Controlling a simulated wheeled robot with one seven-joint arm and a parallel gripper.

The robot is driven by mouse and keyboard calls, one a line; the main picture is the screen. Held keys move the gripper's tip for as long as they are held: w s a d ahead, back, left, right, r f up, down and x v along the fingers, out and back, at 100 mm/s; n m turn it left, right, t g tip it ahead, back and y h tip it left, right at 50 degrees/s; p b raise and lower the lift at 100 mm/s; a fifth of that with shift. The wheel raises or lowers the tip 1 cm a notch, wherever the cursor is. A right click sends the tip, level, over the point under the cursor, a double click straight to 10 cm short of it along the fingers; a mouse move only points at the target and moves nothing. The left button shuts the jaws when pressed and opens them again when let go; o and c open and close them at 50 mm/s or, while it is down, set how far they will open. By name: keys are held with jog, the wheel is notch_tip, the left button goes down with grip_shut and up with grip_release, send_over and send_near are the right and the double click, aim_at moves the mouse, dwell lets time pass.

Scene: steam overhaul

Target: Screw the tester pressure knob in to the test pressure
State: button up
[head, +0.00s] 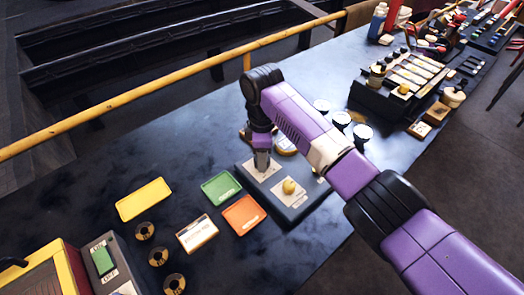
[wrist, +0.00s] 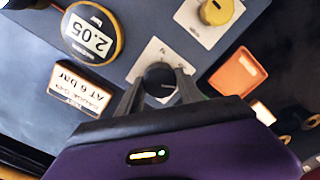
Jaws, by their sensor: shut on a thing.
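The tester (head: 308,203) is a dark grey box on the bench. In the wrist view a black round knob (wrist: 160,78) stands on its pale plate (wrist: 143,62). My gripper (wrist: 160,88) is shut on the black knob, with one finger on each side. In the head view my gripper (head: 262,160) points down onto the tester and hides the knob. A round gauge (wrist: 93,35) with an orange-yellow rim appears to read 2.05. A small placard (wrist: 80,90) beside it includes the words "AT 6 bar". A yellow knob (wrist: 215,11) sits on another pale plate.
Yellow (head: 144,199), green (head: 221,187) and orange (head: 243,215) trays lie left of the tester. A yellow rail (head: 150,88) runs along the back. Bare bench lies at the back left.

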jog(key=m+p, duration=0.2)
jog(key=m, duration=0.1)
jog(key=shift+r+m, duration=0.15)
jog(key=shift+m, duration=0.25)
jog(key=m+p, duration=0.2)
jog(key=m, duration=0.2)
jog(key=shift+m, duration=0.3)
jog(key=m+p, duration=0.1)
jog(key=m, duration=0.3)
jog(key=shift+m+p, duration=0.55)
jog(key=shift+m, duration=1.45)
jog(key=o, duration=1.4)
jog(key=shift+r+b, duration=0.55)
jog(key=shift+r, duration=3.25)
